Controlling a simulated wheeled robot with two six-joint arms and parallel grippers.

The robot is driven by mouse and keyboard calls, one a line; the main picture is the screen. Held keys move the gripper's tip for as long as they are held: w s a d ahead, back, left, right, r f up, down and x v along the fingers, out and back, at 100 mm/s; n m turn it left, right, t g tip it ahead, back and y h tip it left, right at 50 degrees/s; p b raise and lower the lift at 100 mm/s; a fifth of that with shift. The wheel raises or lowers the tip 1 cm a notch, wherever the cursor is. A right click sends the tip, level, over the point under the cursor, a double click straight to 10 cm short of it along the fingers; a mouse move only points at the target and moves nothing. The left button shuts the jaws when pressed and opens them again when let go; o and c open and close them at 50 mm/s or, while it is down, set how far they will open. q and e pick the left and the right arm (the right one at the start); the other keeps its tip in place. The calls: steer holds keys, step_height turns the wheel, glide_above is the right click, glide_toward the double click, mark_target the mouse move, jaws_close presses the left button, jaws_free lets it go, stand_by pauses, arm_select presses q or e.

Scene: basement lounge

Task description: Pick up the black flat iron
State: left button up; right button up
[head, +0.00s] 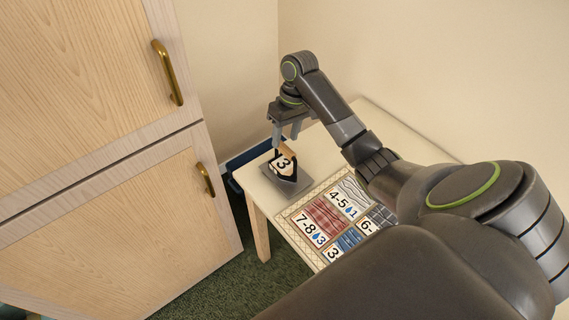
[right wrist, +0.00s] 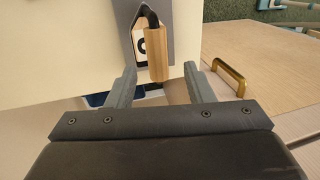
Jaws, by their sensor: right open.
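The flat iron (head: 288,178) sits near the left corner of a small cream table, with a light wooden handle, a black post and a white label reading 3. A flat grey plate shows around its bottom; I cannot tell whether this is its sole or a separate rest. In the right wrist view its wooden handle (right wrist: 154,54) points towards my gripper. My right gripper (head: 285,140) is open, just above the handle in the head view. In the right wrist view its fingers (right wrist: 160,69) are on either side of the handle's end, with gaps. My left gripper is not in view.
The cream table (head: 256,190) holds a patterned chart (head: 325,219) with fabric swatches and numbers, right of the iron. A wooden cabinet (head: 120,215) with brass handles stands left. A dark blue object (head: 236,160) is behind the table's left corner. Walls close off the back.

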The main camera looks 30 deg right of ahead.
mark_target(285, 146)
step_height(285, 146, down, 3)
steer(key=b, duration=0.2)
steer(key=shift+s+a+f+b, duration=0.1)
steer(key=shift+a+f+b, duration=0.05)
steer(key=shift+b, duration=0.25)
steer(key=shift+a+f+p, duration=0.15)
steer(key=shift+f+p, duration=0.15)
steer(key=shift+f, duration=0.55)
steer(key=shift+c, duration=0.5)
steer(key=shift+r, duration=0.1)
jaws_close()
